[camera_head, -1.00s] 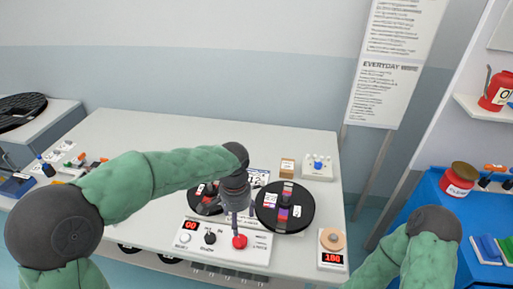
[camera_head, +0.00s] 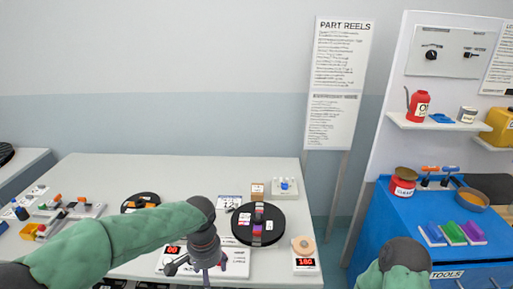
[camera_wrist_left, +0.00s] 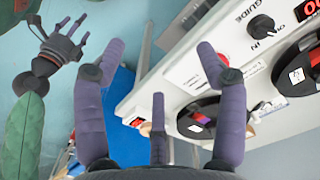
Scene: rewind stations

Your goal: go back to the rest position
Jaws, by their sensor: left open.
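My left gripper (camera_head: 200,268) is in front of the rewind station's white control panel (camera_head: 238,268) in the head view and hides part of it. In the left wrist view my left gripper (camera_wrist_left: 150,75) has its purple-grey fingers spread and holds nothing. The panel (camera_wrist_left: 235,75), with a black knob (camera_wrist_left: 262,26), is close behind and right of the fingers. My right gripper (camera_wrist_left: 62,48) shows at the upper left of that view with fingers apart and nothing seen between them. In the head view only the right arm shows at the bottom; its gripper is out of sight.
A large black reel (camera_head: 259,224) lies on the pale table (camera_head: 180,175), with another reel (camera_head: 141,202) partly behind my left arm. A scale (camera_head: 305,262) reading 180 stands at the table's right edge. A blue tool cabinet (camera_head: 385,225) stands to the right. The table's back is mostly clear.

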